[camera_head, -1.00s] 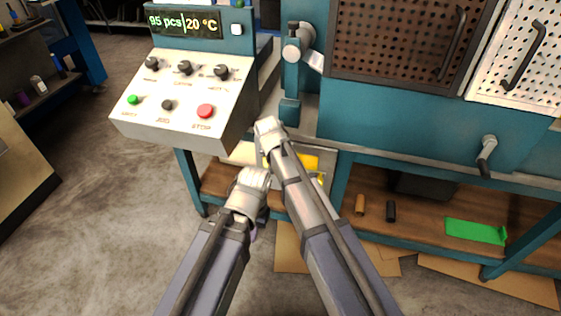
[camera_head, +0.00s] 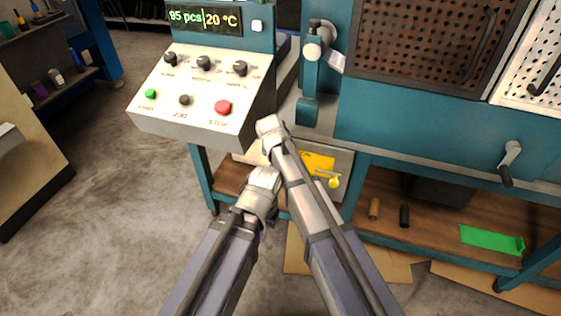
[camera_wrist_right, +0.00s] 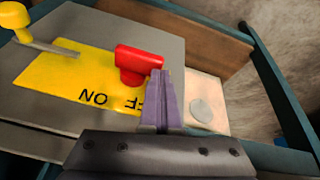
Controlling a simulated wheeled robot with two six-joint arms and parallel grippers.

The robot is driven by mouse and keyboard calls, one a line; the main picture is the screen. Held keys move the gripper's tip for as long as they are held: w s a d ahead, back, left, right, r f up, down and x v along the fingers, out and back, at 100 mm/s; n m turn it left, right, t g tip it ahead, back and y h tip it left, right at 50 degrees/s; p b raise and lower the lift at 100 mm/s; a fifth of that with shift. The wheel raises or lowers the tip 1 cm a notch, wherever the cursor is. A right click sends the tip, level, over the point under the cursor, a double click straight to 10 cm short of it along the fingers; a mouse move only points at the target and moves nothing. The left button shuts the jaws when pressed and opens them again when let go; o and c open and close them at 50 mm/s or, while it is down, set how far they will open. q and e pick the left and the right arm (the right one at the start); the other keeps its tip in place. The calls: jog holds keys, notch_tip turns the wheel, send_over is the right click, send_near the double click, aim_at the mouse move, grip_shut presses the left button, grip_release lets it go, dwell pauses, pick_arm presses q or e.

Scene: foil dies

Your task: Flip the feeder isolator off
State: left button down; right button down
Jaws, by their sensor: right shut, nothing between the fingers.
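The isolator is a red handle (camera_wrist_right: 140,60) on a yellow plate (camera_wrist_right: 52,86) lettered ON and OFF, upside down in the right wrist view. My right gripper (camera_wrist_right: 160,74) is shut, with its purple fingers at the right end of the red handle and nothing between them. I cannot tell if they touch it. The fingers cover part of the OFF lettering. In the head view the yellow plate (camera_head: 318,162) shows low under the bench, while my right arm hides the red handle. My left arm reaches in beside it, its gripper not visible.
A yellow-knobbed metal lever (camera_wrist_right: 16,17) stands at the plate's left in the wrist view. A pale block with a round grey disc (camera_wrist_right: 201,109) lies right of the fingers. The control panel (camera_head: 192,125) overhangs at upper left; a shelf (camera_head: 390,236) lies at lower right.

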pick_arm(q)
jog(key=shift+a+f+b, duration=0.3)
jog(key=shift+f+b, duration=0.05)
jog(key=shift+b, duration=0.05)
pick_arm(e)
jog(key=shift+a+f, duration=0.3)
jog(key=shift+a, duration=0.2)
pick_arm(q)
jog(key=shift+r, duration=0.15)
pick_arm(e)
jog(key=shift+r, duration=0.15)
